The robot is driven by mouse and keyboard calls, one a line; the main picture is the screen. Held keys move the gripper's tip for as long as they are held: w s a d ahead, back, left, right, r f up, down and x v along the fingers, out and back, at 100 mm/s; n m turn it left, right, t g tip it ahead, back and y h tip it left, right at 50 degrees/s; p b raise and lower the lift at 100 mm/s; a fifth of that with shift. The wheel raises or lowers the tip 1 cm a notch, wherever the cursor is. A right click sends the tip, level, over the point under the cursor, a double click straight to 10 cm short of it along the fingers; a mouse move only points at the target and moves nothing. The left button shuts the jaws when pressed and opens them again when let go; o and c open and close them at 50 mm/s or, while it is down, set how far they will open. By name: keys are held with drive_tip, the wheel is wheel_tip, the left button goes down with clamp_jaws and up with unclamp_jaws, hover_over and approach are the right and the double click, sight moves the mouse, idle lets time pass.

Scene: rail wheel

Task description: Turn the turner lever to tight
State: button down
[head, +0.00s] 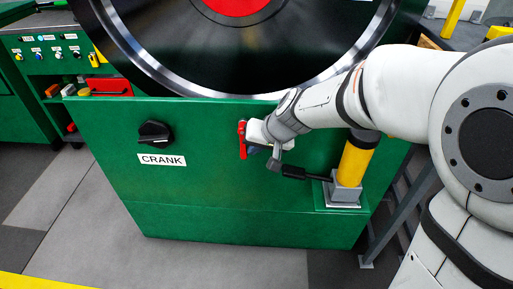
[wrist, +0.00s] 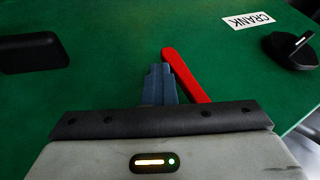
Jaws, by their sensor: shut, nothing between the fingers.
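A red lever (head: 242,140) is on the green front panel of the machine, standing roughly upright in the head view. It also shows in the wrist view (wrist: 184,74), slanting just right of my fingers. No label for it is visible. My gripper (head: 251,149) is close to the panel at the lever's right side in the head view. In the wrist view my gripper (wrist: 159,75) has its fingers together with nothing between them. The fingers lie beside the lever; I cannot tell whether they touch it. Part of the lever is hidden behind the gripper's body.
A black knob (head: 154,133) above a CRANK label (head: 162,160) is to the left. A yellow post (head: 354,160) on a grey base, with a black-gripped handle (head: 293,172), stands to the right below my arm. A large wheel (head: 160,50) is above.

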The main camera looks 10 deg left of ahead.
drive_tip(key=s+d+r+p, duration=0.2)
drive_tip(key=d+r, duration=0.6)
drive_tip(key=d, duration=0.2)
drive_tip(key=s+d+r+m+h+p, duration=0.1)
drive_tip(key=s+d+r+p, duration=0.3)
drive_tip(key=r+p, duration=0.5)
drive_tip(key=s+d+r+h+p, duration=0.3)
drive_tip(key=s+d+r+p, duration=0.2)
drive_tip(key=r+p, duration=0.5)
drive_tip(key=s+d+r+m+g+h+p, duration=0.1)
drive_tip(key=s+d+r+p, duration=0.4)
drive_tip(key=r+p, duration=0.5)
drive_tip(key=d+p, duration=0.2)
drive_tip(key=p, duration=0.2)
drive_tip(key=shift+m+h, duration=0.3)
drive_tip(key=shift+h, duration=0.1)
drive_tip(key=shift+d+r, duration=0.1)
drive_tip(key=shift+d, duration=0.05)
